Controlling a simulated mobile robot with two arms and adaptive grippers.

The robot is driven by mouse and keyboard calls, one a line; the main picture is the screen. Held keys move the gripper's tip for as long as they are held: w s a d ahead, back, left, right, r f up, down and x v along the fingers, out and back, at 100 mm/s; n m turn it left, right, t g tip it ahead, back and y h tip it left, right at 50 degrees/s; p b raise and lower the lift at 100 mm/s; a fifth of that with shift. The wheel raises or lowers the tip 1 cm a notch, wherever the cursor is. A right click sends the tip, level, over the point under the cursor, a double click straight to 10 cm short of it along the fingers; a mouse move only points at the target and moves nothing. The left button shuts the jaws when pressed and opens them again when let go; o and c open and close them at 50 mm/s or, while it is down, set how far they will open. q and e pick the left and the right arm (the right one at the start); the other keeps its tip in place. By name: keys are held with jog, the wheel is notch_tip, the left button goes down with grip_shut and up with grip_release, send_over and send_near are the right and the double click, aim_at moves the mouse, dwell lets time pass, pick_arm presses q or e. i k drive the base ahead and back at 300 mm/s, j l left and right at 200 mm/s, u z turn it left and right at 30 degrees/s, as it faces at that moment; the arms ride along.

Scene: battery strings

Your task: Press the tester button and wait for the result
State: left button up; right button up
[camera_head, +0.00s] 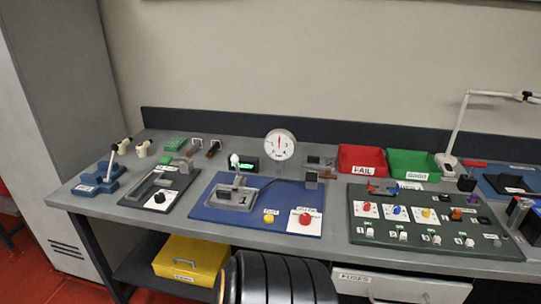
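A blue board (217,211) lies on the middle of the bench. A large red button (305,218) stands on a white labelled plate at its right front. A smaller yellow button (268,217) is left of the red one. The labels are too small to read surely, so I cannot tell which is the tester button. A grey fixture (234,198) sits on the board's left part. Behind it are a small black display (247,164) with a green glow and a round white dial (281,145) with a needle.
A dark green panel (365,234) with several coloured knobs and switches is at right. A red bin (362,158) and a green bin (412,162) stand behind it. A lamp (460,118) rises at far right. A yellow box (188,260) sits below the bench.

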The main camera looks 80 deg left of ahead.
aim_at(268, 219)
jog(key=u, duration=2.8)
